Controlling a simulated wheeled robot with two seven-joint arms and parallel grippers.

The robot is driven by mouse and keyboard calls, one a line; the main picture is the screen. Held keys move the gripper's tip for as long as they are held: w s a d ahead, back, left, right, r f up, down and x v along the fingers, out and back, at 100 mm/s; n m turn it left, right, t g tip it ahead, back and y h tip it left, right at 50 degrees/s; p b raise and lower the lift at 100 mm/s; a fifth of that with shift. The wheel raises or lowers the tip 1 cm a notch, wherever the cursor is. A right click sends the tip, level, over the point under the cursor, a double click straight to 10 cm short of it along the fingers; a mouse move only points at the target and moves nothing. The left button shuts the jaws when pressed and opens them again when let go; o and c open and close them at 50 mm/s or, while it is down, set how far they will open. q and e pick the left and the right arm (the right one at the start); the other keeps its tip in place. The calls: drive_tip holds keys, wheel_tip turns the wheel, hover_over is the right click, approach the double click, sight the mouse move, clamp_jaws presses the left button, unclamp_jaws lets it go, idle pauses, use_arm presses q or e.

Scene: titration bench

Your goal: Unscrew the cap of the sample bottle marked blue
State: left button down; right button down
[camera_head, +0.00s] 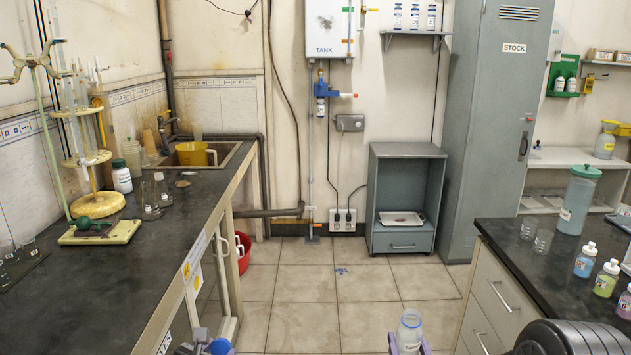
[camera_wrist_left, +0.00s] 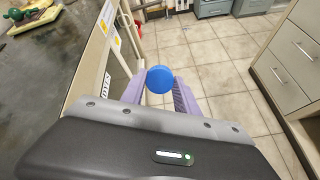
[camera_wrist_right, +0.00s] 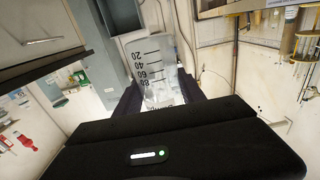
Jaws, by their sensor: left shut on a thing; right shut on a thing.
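A round blue cap (camera_wrist_left: 159,79) sits between the purple fingers of my left gripper (camera_wrist_left: 160,92), which is shut on it. The cap also shows at the bottom edge of the head view (camera_head: 220,346), beside the left work top. My right gripper (camera_wrist_right: 160,98) is shut on a clear bottle (camera_wrist_right: 155,68) with black graduation marks. In the head view the bottle (camera_head: 410,328) is at the bottom, right of centre, with an open top and a label too small to read. Cap and bottle are well apart. No blue mark on the bottle can be made out.
The left dark work top (camera_head: 110,270) holds a stand, flasks and a white bottle (camera_head: 121,177). The right counter (camera_head: 520,258) holds several small coloured bottles, two beakers and a large green-lidded jar (camera_head: 577,200). Open tiled floor (camera_head: 300,285) lies between them.

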sight(414, 332)
use_arm(q)
drive_tip(key=shift+r, duration=0.25)
use_arm(e)
drive_tip(key=shift+r, duration=0.2)
